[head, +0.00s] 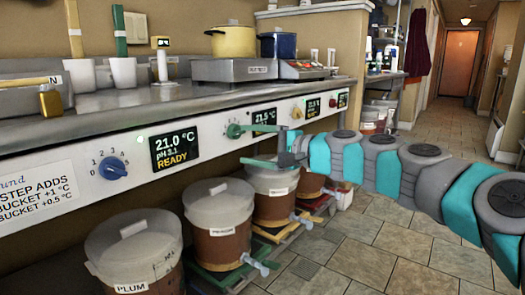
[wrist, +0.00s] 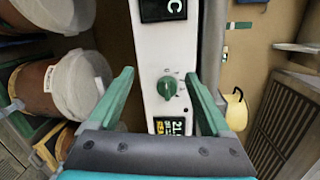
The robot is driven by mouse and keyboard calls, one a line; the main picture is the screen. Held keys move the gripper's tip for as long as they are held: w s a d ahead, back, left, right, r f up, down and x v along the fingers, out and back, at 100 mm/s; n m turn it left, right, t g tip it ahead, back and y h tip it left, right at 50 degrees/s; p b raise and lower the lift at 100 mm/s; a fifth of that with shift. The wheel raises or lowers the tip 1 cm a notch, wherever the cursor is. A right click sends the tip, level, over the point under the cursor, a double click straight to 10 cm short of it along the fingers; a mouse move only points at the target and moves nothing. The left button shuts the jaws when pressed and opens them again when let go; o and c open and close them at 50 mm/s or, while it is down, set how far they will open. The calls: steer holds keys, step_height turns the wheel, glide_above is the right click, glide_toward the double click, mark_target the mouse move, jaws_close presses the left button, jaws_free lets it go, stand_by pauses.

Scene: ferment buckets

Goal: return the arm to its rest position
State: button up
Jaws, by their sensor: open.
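My gripper (head: 243,146) has two green fingers and is open and empty. It is at the front of the control panel (head: 205,146), at the end of my teal and grey arm, which stretches in from the right. In the wrist view my gripper (wrist: 159,77) has its fingers spread to either side of a green knob (wrist: 167,87), with clear space between each finger and the knob. Whether a fingertip touches the panel I cannot tell.
Lidded buckets, one labelled PLUM (head: 135,258), stand below the panel, close under the lower finger. A blue knob (head: 112,167) and a READY display (head: 174,146) are to the left. A yellow pot (head: 232,41) stands on the counter above. Tiled floor (head: 385,235) is free at right.

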steer(key=s+a+f+n+g+h, duration=0.1)
steer(key=s+a+f+n+g, duration=0.1)
steer(key=s, duration=0.3)
steer(key=s+a+f+n+g, duration=0.2)
steer(key=s+f+n, duration=0.1)
steer(key=s, duration=0.2)
steer(key=s+d+f+n+g+h, duration=0.2)
steer(key=s+d+f+h, duration=0.3)
steer(key=s+f, duration=0.6)
steer(key=s+d+f+n+g+h, duration=0.25)
steer(key=s+d+f+h, duration=0.3)
steer(key=s+f, duration=0.5)
steer(key=s+d+f+g+h, duration=0.3)
steer(key=s+d+f, duration=0.2)
steer(key=s+d, duration=0.6)
step_height(320, 180, up, 13)
steer(key=p, duration=1.3)
steer(key=shift+r+m, duration=0.15)
steer(key=shift+m, duration=0.3)
steer(key=shift+w, duration=0.1)
